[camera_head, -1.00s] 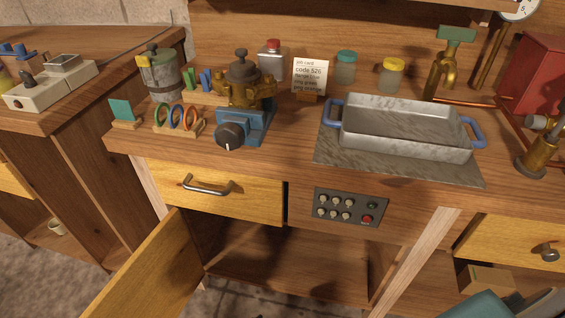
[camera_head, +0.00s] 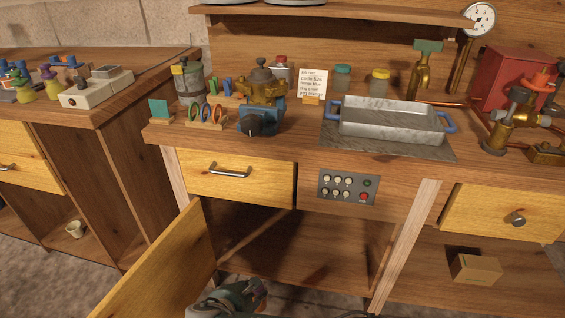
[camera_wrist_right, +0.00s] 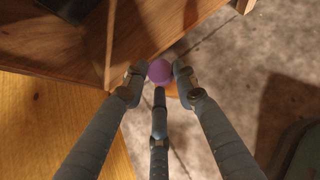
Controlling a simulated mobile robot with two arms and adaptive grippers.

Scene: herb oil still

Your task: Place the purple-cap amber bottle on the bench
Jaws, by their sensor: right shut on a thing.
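My right gripper (camera_head: 258,292) shows at the bottom of the head view, low in front of the open cupboard and beside its door. In the right wrist view its fingers close around the purple-cap amber bottle (camera_wrist_right: 160,71). The round purple cap faces the camera, and only a bit of the amber body shows below it. The bottle is hardly visible in the head view. The wooden bench (camera_head: 296,147) stands ahead, its top well above the gripper. My left gripper is not in view.
A metal tray (camera_head: 392,133) with blue handles sits on a grey mat. A brass device (camera_head: 262,92) on a blue base, coloured rings (camera_head: 207,112) and jars (camera_head: 342,77) fill much of the top. The cupboard door (camera_head: 165,268) stands open. A narrow strip along the bench's front edge is clear.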

